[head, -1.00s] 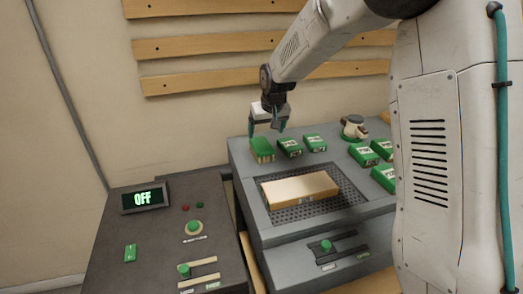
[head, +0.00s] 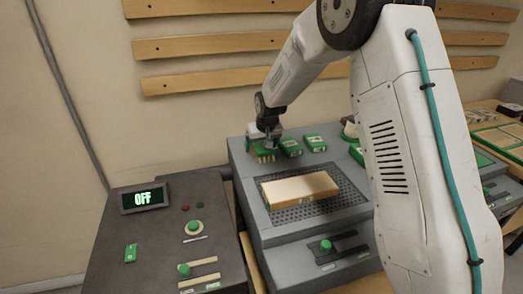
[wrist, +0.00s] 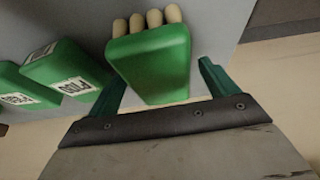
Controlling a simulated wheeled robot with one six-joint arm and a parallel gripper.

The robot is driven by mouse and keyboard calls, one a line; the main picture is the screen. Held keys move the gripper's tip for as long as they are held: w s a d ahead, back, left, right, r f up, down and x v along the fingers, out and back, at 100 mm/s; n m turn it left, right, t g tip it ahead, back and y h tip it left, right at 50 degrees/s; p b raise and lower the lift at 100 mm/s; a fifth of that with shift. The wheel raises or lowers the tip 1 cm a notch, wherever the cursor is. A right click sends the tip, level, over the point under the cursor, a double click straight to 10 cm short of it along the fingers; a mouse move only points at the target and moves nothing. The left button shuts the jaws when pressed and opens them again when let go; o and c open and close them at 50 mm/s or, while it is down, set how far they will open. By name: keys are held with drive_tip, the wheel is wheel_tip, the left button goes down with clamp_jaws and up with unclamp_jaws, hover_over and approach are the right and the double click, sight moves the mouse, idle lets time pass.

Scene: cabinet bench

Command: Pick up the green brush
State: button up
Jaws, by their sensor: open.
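The green brush (wrist: 150,62) has a green block body and a row of tan bristles along one edge. In the head view the brush (head: 263,156) stands at the back left corner of the grey bench unit, partly hidden by my gripper. My gripper (head: 262,143) is open and low over it. In the wrist view the two green fingers of my gripper (wrist: 160,85) lie on either side of the brush's near end, with gaps visible. I cannot tell whether either finger touches it.
Green labelled boxes (wrist: 68,72) stand close beside the brush. A tan block (head: 300,189) lies on the perforated grate (head: 345,197). A dark control panel (head: 160,240) with an OFF display (head: 145,198) is at left. The wall is behind.

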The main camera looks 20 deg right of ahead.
drive_tip(key=shift+f, duration=0.25)
idle(0.3)
drive_tip(key=c, duration=1.1)
